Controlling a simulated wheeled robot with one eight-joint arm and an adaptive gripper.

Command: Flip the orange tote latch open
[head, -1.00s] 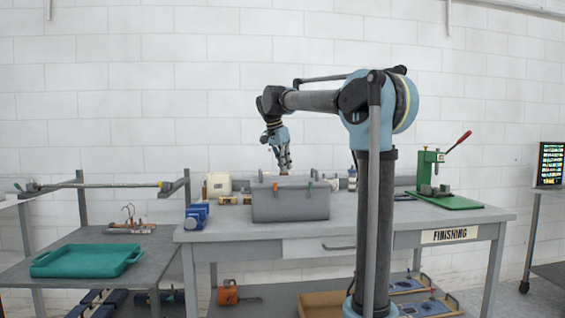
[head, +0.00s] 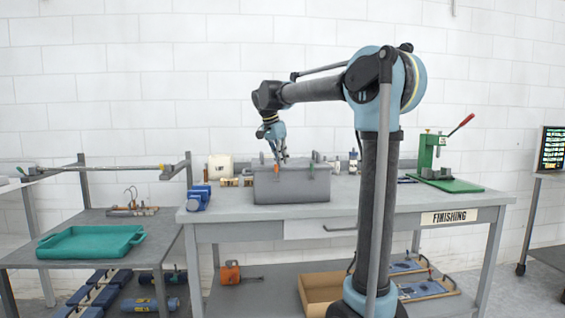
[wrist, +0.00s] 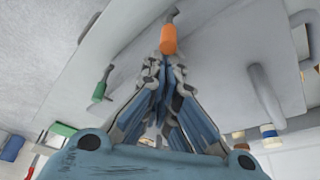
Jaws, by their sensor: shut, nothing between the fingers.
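The grey tote (head: 290,190) stands on the workbench, its front facing me. An orange latch (head: 276,169) is at the left of its front top edge, and a green latch (head: 311,171) is at the right. My gripper (head: 282,158) points down at the tote top, close by the orange latch. In the wrist view the orange latch (wrist: 168,39) lies just beyond the tips of my gripper (wrist: 171,63); I cannot tell if they touch. The green latch (wrist: 101,86) hangs to the left. The fingers are shut and empty.
A blue vise (head: 198,198) stands left of the tote on the workbench (head: 400,205). A green press (head: 440,165) with a red lever stands at the right. Small containers (head: 221,168) stand behind the tote.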

